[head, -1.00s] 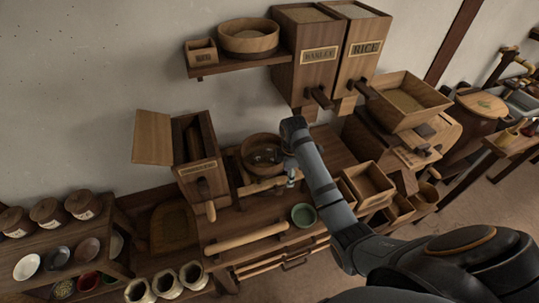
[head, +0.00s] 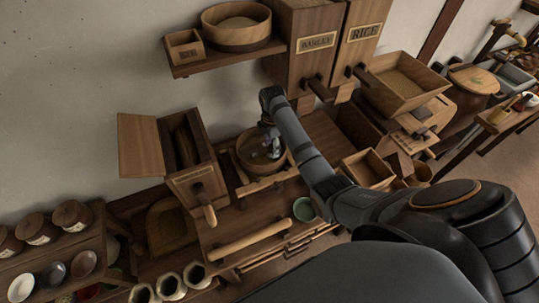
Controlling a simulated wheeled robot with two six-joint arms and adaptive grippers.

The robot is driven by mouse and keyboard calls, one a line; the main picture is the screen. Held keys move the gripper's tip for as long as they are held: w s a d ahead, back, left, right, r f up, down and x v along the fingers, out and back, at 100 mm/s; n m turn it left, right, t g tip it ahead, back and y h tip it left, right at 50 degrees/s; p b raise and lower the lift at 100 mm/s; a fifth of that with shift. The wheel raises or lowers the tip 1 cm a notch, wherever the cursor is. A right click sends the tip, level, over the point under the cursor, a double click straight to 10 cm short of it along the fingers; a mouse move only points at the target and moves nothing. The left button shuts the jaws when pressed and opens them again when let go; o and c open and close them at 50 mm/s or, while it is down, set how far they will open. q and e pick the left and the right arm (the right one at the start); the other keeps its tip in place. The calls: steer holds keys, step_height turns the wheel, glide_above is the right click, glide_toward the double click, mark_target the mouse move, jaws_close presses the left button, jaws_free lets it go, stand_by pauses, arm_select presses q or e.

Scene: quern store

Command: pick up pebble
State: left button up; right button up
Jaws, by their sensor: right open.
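A round wooden bowl (head: 242,163) stands on the wooden bench, in a frame with a wooden bar across its front. My right arm reaches in from the lower right, and my right gripper (head: 272,152) points down over the right part of the bowl's opening. The gripper is open, and its fingertips look to be at or inside the bowl. I cannot make out a pebble for certain; the bowl's inside is dark and partly hidden by the gripper. My left gripper is not in view.
A wooden box with a raised lid (head: 140,146) stands left of the bowl. The barley bin (head: 308,50) and rice bin (head: 355,45) rise behind my arm. A small green bowl (head: 304,209) sits at the bench's front right. A wooden roller (head: 250,240) lies along the front.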

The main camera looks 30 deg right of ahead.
mark_target(270, 155)
steer(key=shift+w+a+f+p, duration=0.1)
steer(key=shift+w+f+p, duration=0.15)
steer(key=shift+f, duration=0.3)
steer(key=shift+w+f+p, duration=0.1)
steer(key=shift+f+p, duration=0.2)
steer(key=shift+f, duration=0.25)
step_height(270, 155, down, 3)
steer(key=shift+f, duration=0.1)
steer(key=c, duration=0.6)
steer(key=shift+c, duration=1.2)
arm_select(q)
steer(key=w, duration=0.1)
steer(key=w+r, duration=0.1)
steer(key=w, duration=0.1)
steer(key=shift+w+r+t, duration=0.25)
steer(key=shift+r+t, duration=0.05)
arm_select(e)
steer(key=shift+c, duration=0.2)
